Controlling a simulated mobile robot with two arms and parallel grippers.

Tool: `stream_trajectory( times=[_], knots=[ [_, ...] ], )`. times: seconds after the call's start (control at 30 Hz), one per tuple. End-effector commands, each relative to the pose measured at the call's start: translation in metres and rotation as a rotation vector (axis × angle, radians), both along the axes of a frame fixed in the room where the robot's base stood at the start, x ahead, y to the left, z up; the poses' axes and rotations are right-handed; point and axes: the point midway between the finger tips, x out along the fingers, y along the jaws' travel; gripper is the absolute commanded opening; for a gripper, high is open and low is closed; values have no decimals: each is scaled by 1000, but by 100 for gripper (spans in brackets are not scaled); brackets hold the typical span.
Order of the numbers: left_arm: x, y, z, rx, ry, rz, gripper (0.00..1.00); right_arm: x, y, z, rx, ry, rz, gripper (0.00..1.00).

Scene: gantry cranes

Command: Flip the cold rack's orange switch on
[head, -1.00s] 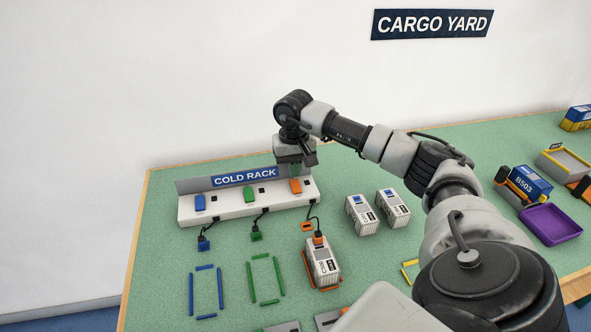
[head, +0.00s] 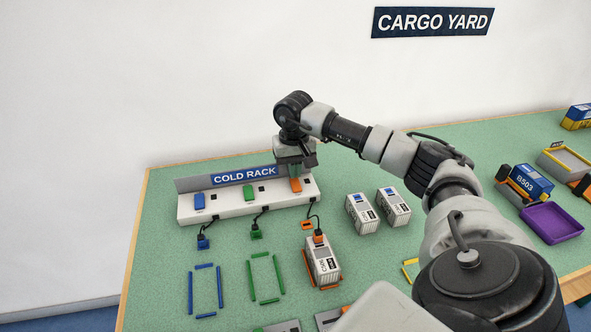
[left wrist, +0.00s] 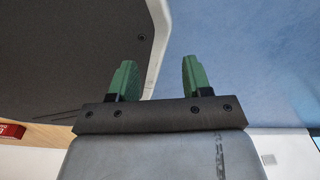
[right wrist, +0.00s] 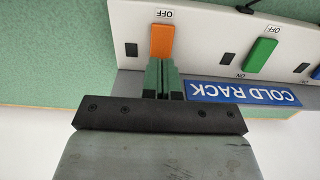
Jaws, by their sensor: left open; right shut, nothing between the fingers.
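The cold rack (head: 225,208) is a long white block with blue, green and orange switches and a COLD RACK sign (head: 246,175) behind them. The orange switch (head: 295,186) is at its right end; it also shows in the right wrist view (right wrist: 162,40), with an OFF label at its front end. My right gripper (head: 296,174) is shut and empty, its fingertips at the switch's sign-side end and covering that end. I cannot tell whether they touch or press it. My left gripper (left wrist: 156,66) is open and empty, away from the rack.
A white container (head: 323,262) with an orange plug (head: 318,237) stands in front of the orange switch. The green switch (head: 249,193) and blue switch (head: 199,201) are to the left. Two white containers (head: 361,214) (head: 394,207) stand right of the rack. Green table surface is clear between them.

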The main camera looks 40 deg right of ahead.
Motion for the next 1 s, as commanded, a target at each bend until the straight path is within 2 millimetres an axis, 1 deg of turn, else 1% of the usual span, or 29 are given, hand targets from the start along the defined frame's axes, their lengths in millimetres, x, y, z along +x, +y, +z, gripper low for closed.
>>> stream_trajectory(
  times=[1.0],
  knots=[
    [13,-3,0,-1,-5,1,49,0,0,-11,0,0,0,0]
  ],
)
